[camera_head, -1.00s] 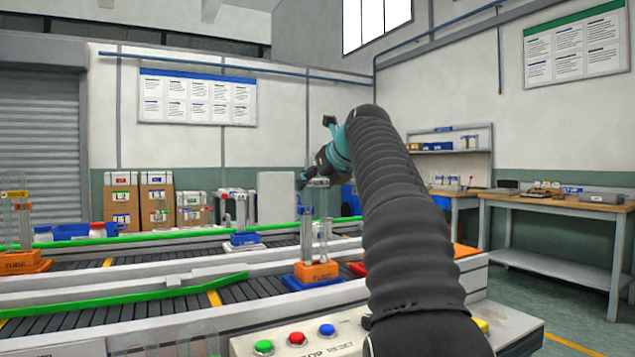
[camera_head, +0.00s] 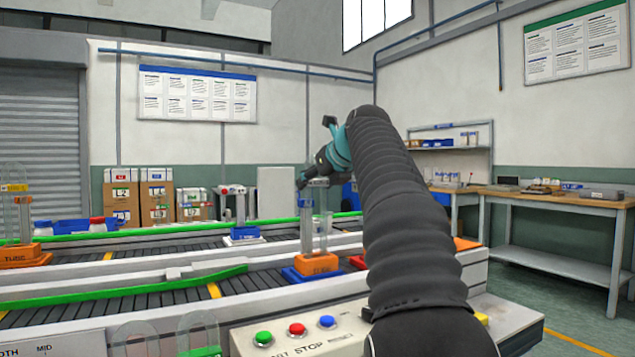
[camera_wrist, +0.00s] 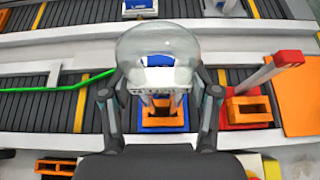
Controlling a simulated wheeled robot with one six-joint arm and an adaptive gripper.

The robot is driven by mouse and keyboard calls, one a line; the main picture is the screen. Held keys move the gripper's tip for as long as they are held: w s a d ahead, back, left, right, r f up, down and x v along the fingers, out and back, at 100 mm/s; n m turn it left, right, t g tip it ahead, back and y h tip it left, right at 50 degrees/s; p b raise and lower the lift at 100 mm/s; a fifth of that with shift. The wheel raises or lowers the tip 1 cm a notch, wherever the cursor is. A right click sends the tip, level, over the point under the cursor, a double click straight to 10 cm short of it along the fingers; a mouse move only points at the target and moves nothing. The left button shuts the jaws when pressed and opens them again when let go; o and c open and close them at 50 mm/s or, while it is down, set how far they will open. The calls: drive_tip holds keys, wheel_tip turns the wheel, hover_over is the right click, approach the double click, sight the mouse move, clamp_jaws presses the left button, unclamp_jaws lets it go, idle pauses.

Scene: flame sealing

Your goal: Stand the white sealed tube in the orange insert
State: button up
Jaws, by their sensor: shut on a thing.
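My gripper (camera_wrist: 158,112) is shut on the white sealed tube (camera_wrist: 158,50), whose clear rounded end bulges large between the fingers in the wrist view. In the head view my gripper (camera_head: 314,184) is above the orange insert (camera_head: 317,264), and a clear tube (camera_head: 307,232) hangs or stands upright below it. The orange insert also shows in the wrist view (camera_wrist: 160,122), on a blue base, directly below the held tube. A second clear tube (camera_head: 320,230) stands beside the first at the insert. I cannot tell whether the held tube's lower end is inside a hole.
The insert's blue base (camera_head: 300,277) sits on the near conveyor (camera_head: 150,303). A red holder (camera_wrist: 248,110) and an orange plate (camera_wrist: 300,95) lie to its right. A green rail (camera_wrist: 85,84) runs to the left. A button panel (camera_head: 310,335) is in front.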

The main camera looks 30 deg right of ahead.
drive_tip(key=shift+f+b, duration=0.35)
drive_tip(key=shift+f, duration=0.25)
idle(0.3)
drive_tip(key=o, duration=1.4)
drive_tip(key=shift+s, duration=0.1)
drive_tip(key=v, duration=1.2)
